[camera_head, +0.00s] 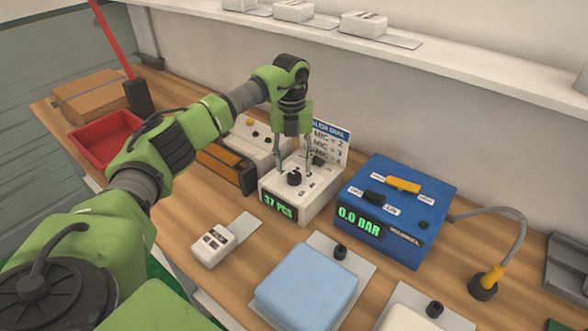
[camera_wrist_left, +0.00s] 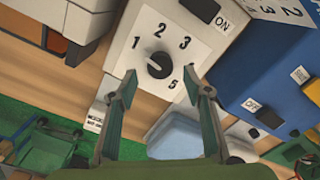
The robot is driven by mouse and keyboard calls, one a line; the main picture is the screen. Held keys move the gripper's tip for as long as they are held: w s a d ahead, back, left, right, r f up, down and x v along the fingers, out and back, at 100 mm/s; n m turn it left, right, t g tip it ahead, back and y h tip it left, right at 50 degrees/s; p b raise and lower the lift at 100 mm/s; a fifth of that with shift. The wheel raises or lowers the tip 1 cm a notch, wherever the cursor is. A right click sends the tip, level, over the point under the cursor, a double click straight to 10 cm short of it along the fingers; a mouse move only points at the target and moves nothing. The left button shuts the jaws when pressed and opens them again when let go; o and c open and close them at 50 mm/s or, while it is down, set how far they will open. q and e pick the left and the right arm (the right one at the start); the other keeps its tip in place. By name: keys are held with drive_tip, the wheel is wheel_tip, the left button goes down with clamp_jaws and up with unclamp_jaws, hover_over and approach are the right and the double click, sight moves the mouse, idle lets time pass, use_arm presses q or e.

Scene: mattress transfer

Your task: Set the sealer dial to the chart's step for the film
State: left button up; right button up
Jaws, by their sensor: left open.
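The white sealer (camera_head: 285,205) stands mid-bench with a green "37 PCS" display. Its black dial (camera_head: 294,178) also shows in the left wrist view (camera_wrist_left: 158,66) on a white plate; 1, 2, 3 and 5 are readable around it. A pale mark on the knob seems to face left, near 1, but is small. The chart (camera_head: 330,140) stands behind the sealer; lines ending in 2 and 3 show, partly hidden by my gripper. My left gripper (camera_head: 294,165) points down over the dial, open, its fingers either side of it in the left wrist view (camera_wrist_left: 160,82); contact is unclear.
A blue box (camera_head: 397,240) reading "0.0 BAR" stands close on the right. A light blue pack (camera_head: 307,285) and a small white device (camera_head: 213,246) lie in front. A red tray (camera_head: 108,138) and cardboard box (camera_head: 90,94) are left; a shelf (camera_head: 450,70) runs behind.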

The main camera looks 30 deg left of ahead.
sight(294, 174)
use_arm(q)
drive_tip(key=shift+f, duration=1.95)
drive_tip(key=c, duration=1.1)
drive_tip(key=shift+m, duration=0.3)
drive_tip(key=m, duration=0.4)
drive_tip(key=shift+b, duration=0.35)
drive_tip(key=shift+r+m+b, duration=0.1)
drive_tip(key=shift+m+b, duration=0.35)
drive_tip(key=shift+m, duration=2.15)
